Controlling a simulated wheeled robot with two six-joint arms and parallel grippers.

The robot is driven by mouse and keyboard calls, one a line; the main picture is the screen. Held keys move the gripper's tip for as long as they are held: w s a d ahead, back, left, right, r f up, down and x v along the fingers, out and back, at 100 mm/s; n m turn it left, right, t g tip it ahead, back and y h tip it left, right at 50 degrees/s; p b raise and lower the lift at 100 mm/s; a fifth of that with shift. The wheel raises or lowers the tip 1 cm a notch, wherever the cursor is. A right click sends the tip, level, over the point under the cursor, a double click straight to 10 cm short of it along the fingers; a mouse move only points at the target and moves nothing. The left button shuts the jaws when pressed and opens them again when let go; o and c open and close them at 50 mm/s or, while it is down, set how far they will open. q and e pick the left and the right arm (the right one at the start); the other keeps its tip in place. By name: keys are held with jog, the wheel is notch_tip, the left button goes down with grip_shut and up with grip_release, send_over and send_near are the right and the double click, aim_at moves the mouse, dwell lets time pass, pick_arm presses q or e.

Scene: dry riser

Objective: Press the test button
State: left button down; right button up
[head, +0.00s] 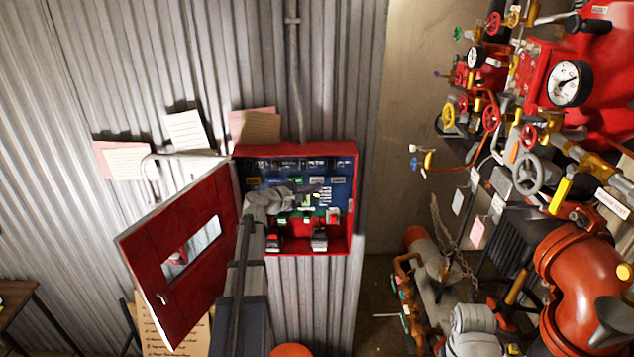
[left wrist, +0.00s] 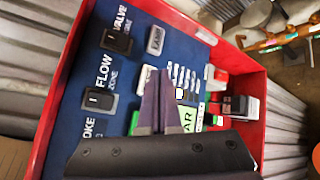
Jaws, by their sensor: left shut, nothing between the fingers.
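The red alarm cabinet (head: 300,151) hangs on the corrugated wall with its red door (head: 190,265) swung open to the left. My left gripper (head: 312,197) is inside it, in front of the blue panel (head: 345,165). In the left wrist view the shut, empty fingers (left wrist: 158,78) point at the panel (left wrist: 130,65), beside a block of small white text lines. A small pale square button (left wrist: 180,93) shows just right of the fingertips. I cannot tell whether they touch the panel. No readable label identifies the test button, and the gripper hides part of the lower panel.
Black switches (left wrist: 117,40) and (left wrist: 99,98) sit on the panel's left, labelled VALVE and FLOW. The cabinet's red rim (left wrist: 190,28) surrounds the panel. Red pipes, gauges (head: 570,84) and handwheels (head: 527,173) crowd the right. Paper sheets (head: 187,131) are on the wall.

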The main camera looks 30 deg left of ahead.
dwell(0.4)
pick_arm(q)
jog(key=shift+w+a, duration=0.25)
jog(key=shift+w, duration=0.1)
jog(key=shift+w+a, duration=0.25)
jog(key=shift+w, duration=0.2)
dwell(0.8)
jog(key=shift+s, duration=0.1)
dwell(0.3)
jog(key=shift+s+d, duration=0.5)
jog(key=shift+s, duration=0.2)
jog(key=shift+s, duration=0.1)
jog(key=s+d, duration=0.1)
jog(key=s, duration=0.1)
jog(key=s+d, duration=0.1)
jog(key=s, duration=0.1)
jog(key=shift+d, duration=0.3)
dwell(0.6)
